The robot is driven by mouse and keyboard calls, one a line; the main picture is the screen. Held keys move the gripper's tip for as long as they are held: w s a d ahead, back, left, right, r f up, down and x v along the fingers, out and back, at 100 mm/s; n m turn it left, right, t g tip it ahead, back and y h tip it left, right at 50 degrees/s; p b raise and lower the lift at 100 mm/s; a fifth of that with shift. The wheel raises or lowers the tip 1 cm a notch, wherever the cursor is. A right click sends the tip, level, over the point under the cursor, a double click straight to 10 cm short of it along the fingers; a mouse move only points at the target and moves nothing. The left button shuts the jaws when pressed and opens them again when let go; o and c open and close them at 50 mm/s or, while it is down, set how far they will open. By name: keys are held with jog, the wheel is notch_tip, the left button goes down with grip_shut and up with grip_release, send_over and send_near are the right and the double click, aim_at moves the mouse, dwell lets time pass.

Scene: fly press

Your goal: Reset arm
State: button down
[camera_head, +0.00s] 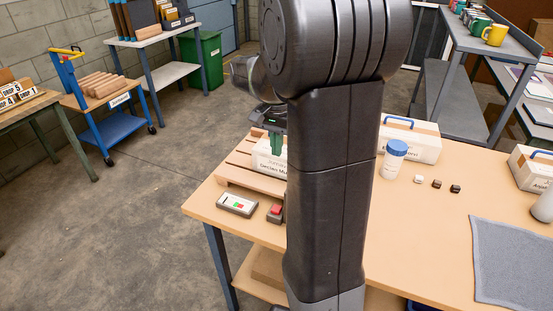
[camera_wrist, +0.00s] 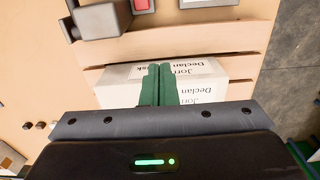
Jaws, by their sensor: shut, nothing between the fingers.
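My gripper (camera_wrist: 159,70) has two green fingers pressed side by side, with nothing between them. In the head view my gripper (camera_head: 276,150) points down, partly hidden behind my dark arm. It is over or close in front of a white labelled box (camera_head: 265,162) on a slatted wooden rack (camera_head: 237,180). In the wrist view the fingers overlap the box's printed face (camera_wrist: 205,68); I cannot tell whether they touch it. My arm stands upright through the middle of the head view and hides part of the table.
A control box (camera_head: 237,204) and a red-button block (camera_head: 276,212) sit near the wooden table's (camera_head: 420,230) left edge. Right of my arm are a blue-capped jar (camera_head: 394,160), a blue-handled box (camera_head: 425,148), small cubes and a grey mat (camera_head: 510,260). Open floor lies left.

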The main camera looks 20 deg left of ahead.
jog(key=shift+r, duration=0.45)
jog(key=shift+f, duration=0.1)
